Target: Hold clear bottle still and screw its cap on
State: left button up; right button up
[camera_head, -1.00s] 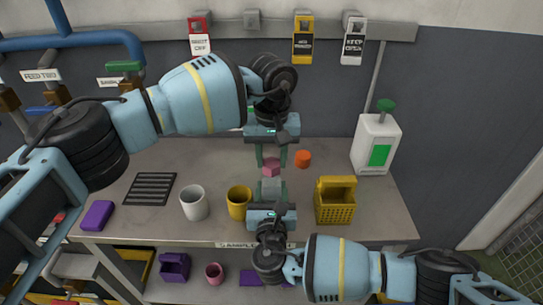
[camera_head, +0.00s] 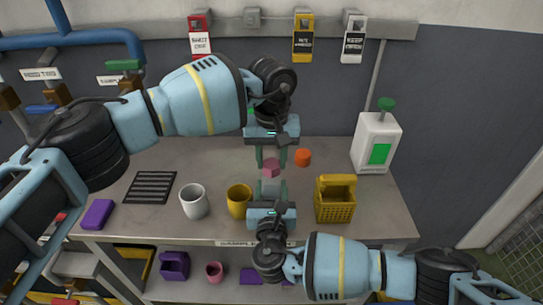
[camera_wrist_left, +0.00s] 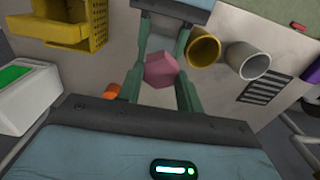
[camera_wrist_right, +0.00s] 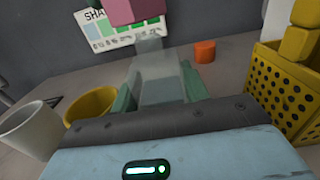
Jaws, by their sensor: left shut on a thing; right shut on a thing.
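The clear bottle (camera_wrist_right: 165,82) stands upright between the fingers of my right gripper (camera_head: 271,190), which is shut on it. It shows as a translucent grey body in the head view. My left gripper (camera_head: 271,158) points down from above and is shut on a pink faceted cap (camera_head: 271,168). The cap also shows between the fingers in the left wrist view (camera_wrist_left: 161,70). In the right wrist view the cap (camera_wrist_right: 135,10) is above the bottle's neck and looks apart from it, a little to the left. The cap's upper edge is cut off there.
A yellow mug (camera_head: 239,203) and a white mug (camera_head: 193,203) stand left of the bottle. A yellow basket (camera_head: 335,205) is at right. An orange piece (camera_head: 303,158) lies behind the bottle. A white dispenser (camera_head: 376,145) stands at the bench's back right.

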pick_arm(q)
jog(key=shift+f, duration=1.4)
dwell(1.0)
jog(key=o, duration=0.4)
jog(key=shift+f, duration=0.1)
jog(key=c, duration=0.4)
jog(key=m, duration=0.6)
jog(key=shift+c, duration=0.2)
